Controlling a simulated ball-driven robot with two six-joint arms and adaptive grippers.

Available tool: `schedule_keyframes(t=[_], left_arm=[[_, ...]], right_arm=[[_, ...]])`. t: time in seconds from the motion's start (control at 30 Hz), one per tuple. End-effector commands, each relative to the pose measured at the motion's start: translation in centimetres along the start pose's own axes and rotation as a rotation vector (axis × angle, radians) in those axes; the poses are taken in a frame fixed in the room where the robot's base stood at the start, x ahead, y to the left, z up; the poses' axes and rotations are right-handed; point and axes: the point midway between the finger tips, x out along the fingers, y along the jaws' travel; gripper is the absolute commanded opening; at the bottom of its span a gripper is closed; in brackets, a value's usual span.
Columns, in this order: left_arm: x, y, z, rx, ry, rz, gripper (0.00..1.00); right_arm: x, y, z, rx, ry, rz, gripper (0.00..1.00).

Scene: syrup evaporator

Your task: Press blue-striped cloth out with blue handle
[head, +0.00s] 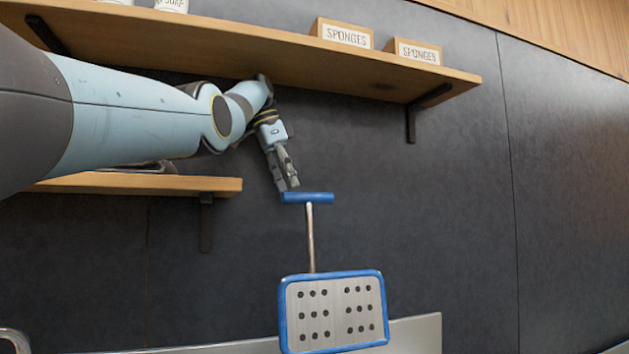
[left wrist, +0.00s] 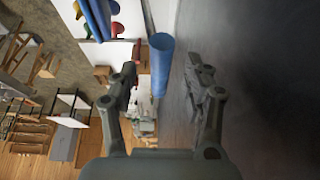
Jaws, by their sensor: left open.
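The blue handle (head: 307,198) is a short crossbar on top of an upright metal rod (head: 310,238). Below the rod is a perforated metal plate (head: 334,311) with a blue rim. My left gripper (head: 288,184) is just above the left part of the handle, pointing down. In the left wrist view, the blue handle (left wrist: 161,62) lies ahead between the two open fingers (left wrist: 164,78), and nothing is held. Whether the fingers touch the handle cannot be told. I cannot make out the blue-striped cloth in either view. My right gripper is in neither view.
A wooden shelf (head: 200,40) with two sponge boxes (head: 345,35) runs above my left arm. A lower shelf (head: 130,184) is at left. The dark wall (head: 440,190) stands behind the handle. Space right of the handle is clear.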

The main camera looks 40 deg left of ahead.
Motion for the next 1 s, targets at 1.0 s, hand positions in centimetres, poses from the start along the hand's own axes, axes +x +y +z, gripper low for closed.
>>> schedule_keyframes(t=[1.0], left_arm=[[6.9,-0.3,-4.4,0.0,0.0,-0.001,0.48]], right_arm=[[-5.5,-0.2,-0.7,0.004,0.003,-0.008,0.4]])
